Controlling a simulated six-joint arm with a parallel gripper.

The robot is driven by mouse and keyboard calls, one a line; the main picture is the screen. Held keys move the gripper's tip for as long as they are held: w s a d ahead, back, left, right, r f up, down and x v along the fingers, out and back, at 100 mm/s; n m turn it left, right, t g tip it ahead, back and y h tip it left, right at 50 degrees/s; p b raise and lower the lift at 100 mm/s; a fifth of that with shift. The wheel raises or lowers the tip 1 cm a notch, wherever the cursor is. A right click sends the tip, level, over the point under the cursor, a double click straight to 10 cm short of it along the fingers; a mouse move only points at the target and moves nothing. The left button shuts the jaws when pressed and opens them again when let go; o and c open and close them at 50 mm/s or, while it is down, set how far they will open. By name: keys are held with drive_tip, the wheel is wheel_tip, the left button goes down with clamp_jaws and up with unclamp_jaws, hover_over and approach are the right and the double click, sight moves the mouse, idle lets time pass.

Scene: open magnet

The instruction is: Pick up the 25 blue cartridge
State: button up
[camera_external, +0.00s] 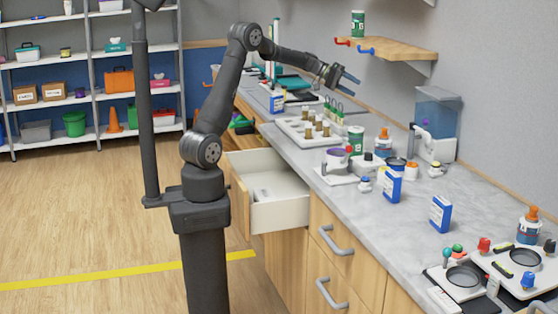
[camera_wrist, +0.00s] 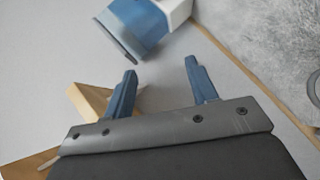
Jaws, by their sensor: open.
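My gripper (camera_external: 350,80) is raised above the far part of the counter, near the wall shelf. Its two blue fingers are spread apart with nothing between them, which also shows in the wrist view (camera_wrist: 160,70). Blue-and-white boxes stand on the counter: one at the middle (camera_external: 392,186), one nearer (camera_external: 440,213), and one at the far end (camera_external: 278,101). Their print is too small to read, so I cannot tell whether any is the 25 blue cartridge. No box shows in the wrist view.
A blue-tanked dispenser (camera_external: 437,120) stands against the wall and shows in the wrist view (camera_wrist: 135,28). A wooden shelf (camera_external: 385,48) holds a green jar (camera_external: 357,24). A white rack (camera_external: 300,132) of bottles lies below my gripper. A drawer (camera_external: 280,213) stands open. The counter's front middle is clear.

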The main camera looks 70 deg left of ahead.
drive_tip(key=w+d+f+m+g+h, duration=0.1)
drive_tip(key=w+d+m+g, duration=0.15)
drive_tip(key=d, duration=0.65)
drive_tip(key=w+d+m+g, duration=0.2)
drive_tip(key=w+d+m, duration=0.15)
drive_tip(key=d, duration=0.45)
drive_tip(key=m+g+y, duration=0.5)
drive_tip(key=m+g, duration=0.1)
drive_tip(key=m, duration=1.2)
approach(441, 199)
drive_tip(key=x, duration=0.8)
drive_tip(key=shift+a, duration=0.1)
drive_tip(key=shift+x, duration=3.15)
drive_tip(key=c, duration=1.1)
